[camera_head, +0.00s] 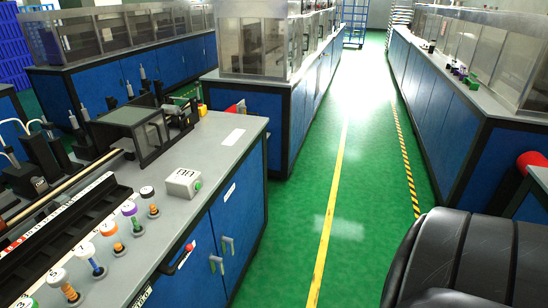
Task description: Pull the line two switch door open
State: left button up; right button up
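A near workbench (226,160) with a grey top and blue sides stands at the left. Its blue front has cabinet doors (236,213) with two small metal handles, a left handle (216,265) and a right handle (229,246). The doors look closed. I cannot tell which door is the line two switch door, as no label is readable. Neither of my grippers shows in the view. A black ribbed shape (470,260) at the lower right looks like part of my own arm.
A white switch box (184,183) and several numbered coloured spools stand on the bench top. A green aisle (320,200) with yellow lines is clear. Blue machine benches (450,120) line the right.

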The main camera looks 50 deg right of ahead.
aim_at(237, 214)
jog(key=z, duration=1.35)
jog(key=i+l, duration=0.1)
jog(key=l+u, duration=0.05)
